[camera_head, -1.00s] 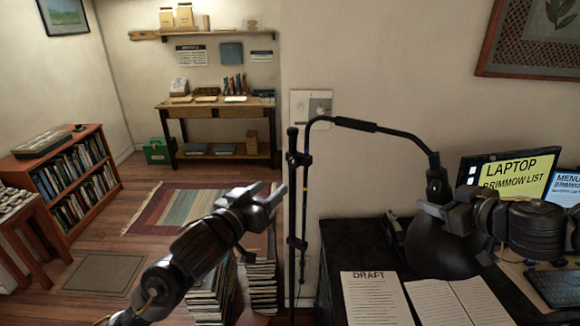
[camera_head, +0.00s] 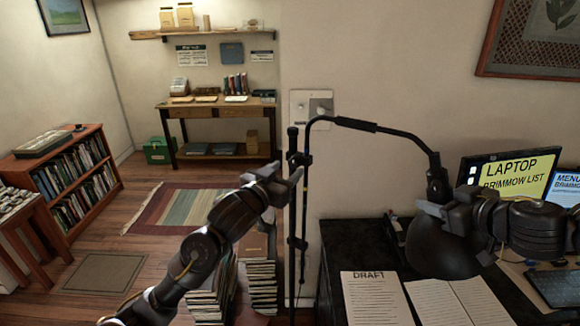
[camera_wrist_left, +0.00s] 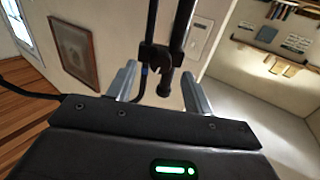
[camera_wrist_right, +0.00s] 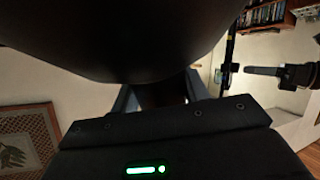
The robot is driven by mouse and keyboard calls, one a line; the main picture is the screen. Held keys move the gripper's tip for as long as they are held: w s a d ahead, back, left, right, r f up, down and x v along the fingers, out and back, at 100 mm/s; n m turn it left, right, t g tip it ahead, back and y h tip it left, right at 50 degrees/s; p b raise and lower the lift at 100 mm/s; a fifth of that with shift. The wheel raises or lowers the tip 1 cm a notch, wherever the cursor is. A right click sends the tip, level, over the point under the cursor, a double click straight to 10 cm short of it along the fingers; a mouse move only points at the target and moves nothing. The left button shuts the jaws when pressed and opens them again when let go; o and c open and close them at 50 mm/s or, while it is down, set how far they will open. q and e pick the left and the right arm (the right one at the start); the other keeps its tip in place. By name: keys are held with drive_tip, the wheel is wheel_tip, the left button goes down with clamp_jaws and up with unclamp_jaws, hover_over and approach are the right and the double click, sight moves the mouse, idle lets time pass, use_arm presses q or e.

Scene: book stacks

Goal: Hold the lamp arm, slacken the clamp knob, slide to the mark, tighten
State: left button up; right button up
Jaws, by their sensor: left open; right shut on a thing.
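The black lamp stands on a vertical pole (camera_head: 292,215). Its lamp arm (camera_head: 357,124) rises from the clamp, runs right and bends down to a dark round shade (camera_head: 440,246). The clamp with its knob (camera_head: 304,159) sits high on the pole; it shows dark in the left wrist view (camera_wrist_left: 160,58). My left gripper (camera_head: 292,178) is open at the pole, just below the clamp, its fingers on either side in the left wrist view (camera_wrist_left: 161,88). My right gripper (camera_head: 429,208) is shut on the lamp head at the neck above the shade; the shade fills much of its wrist view.
A dark desk (camera_head: 345,240) holds draft papers (camera_head: 375,299), a laptop (camera_head: 511,178) and a keyboard (camera_head: 556,287). Stacks of books (camera_head: 262,285) stand on the floor below my left arm. A wall switch (camera_head: 311,104) is behind the pole. A lower collar (camera_head: 297,243) is on the pole.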

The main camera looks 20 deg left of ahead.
sight(293, 164)
use_arm(q)
drive_tip(key=shift+x, duration=1.65)
use_arm(e)
drive_tip(key=shift+r, duration=0.15)
use_arm(q)
drive_tip(key=c, duration=1)
drive_tip(key=shift+o, duration=0.2)
